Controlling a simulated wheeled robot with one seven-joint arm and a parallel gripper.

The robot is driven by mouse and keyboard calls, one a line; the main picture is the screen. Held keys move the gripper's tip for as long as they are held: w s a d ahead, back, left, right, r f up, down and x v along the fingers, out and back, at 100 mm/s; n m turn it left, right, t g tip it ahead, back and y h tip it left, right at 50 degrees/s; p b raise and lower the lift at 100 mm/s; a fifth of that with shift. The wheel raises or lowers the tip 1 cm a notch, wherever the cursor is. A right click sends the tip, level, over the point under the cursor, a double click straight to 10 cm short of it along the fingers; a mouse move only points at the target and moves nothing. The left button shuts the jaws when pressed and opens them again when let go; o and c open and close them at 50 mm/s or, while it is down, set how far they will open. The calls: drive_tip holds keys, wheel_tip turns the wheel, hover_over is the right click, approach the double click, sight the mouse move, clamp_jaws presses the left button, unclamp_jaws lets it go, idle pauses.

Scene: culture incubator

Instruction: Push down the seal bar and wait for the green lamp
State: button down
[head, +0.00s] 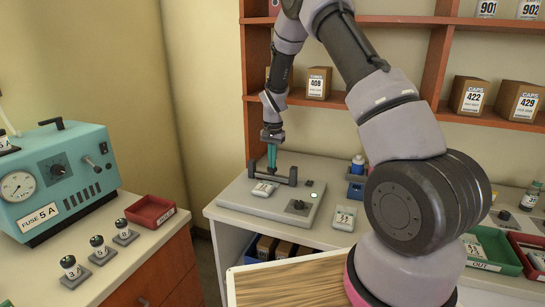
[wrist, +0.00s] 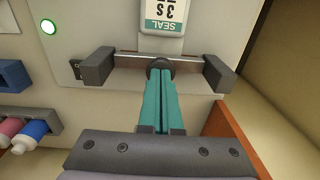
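The sealer (head: 240,203) is a flat grey unit on the counter at the centre of the head view. Its seal bar (wrist: 130,56) is a thin metal bar between two dark end blocks, with a round black knob (wrist: 160,64) at its middle. My gripper (head: 272,160) points down over the bar. In the wrist view its teal fingers (wrist: 161,78) are shut together, with their tips at the knob, seemingly touching it. The lamp (wrist: 48,26) glows white-green with a green rim. A pouch labelled SEAL (wrist: 164,15) lies beside the bar, partly cut off by the frame.
A blue rack (head: 355,186) with a blue-capped bottle stands right of the sealer, and a small labelled item (head: 343,219) lies nearby. A teal fuse machine (head: 55,180) and red tray (head: 150,212) sit on the left counter. Shelves with boxes (head: 318,83) stand behind.

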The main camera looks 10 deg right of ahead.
drive_tip(key=shift+s+f, duration=0.15)
drive_tip(key=shift+f, duration=0.1)
wheel_tip(320, 180, up, 14)
drive_tip(key=shift+s+r, duration=0.15)
drive_tip(key=shift+r, duration=0.1)
idle(0.4)
drive_tip(key=s+d+r+n+t+y, duration=0.1)
drive_tip(key=s+d+r+t+y, duration=0.2)
drive_tip(key=s+r, duration=1.4)
drive_tip(key=s+d+r+n+t, duration=0.1)
drive_tip(key=s+r, duration=0.1)
drive_tip(key=s, duration=0.6)
drive_tip(key=s+d+r+t+h, duration=0.1)
drive_tip(key=s+t, duration=0.1)
drive_tip(key=s, duration=0.6)
drive_tip(key=shift+s+r+n, duration=0.15)
drive_tip(key=shift+r+n, duration=0.25)
idle(2.8)
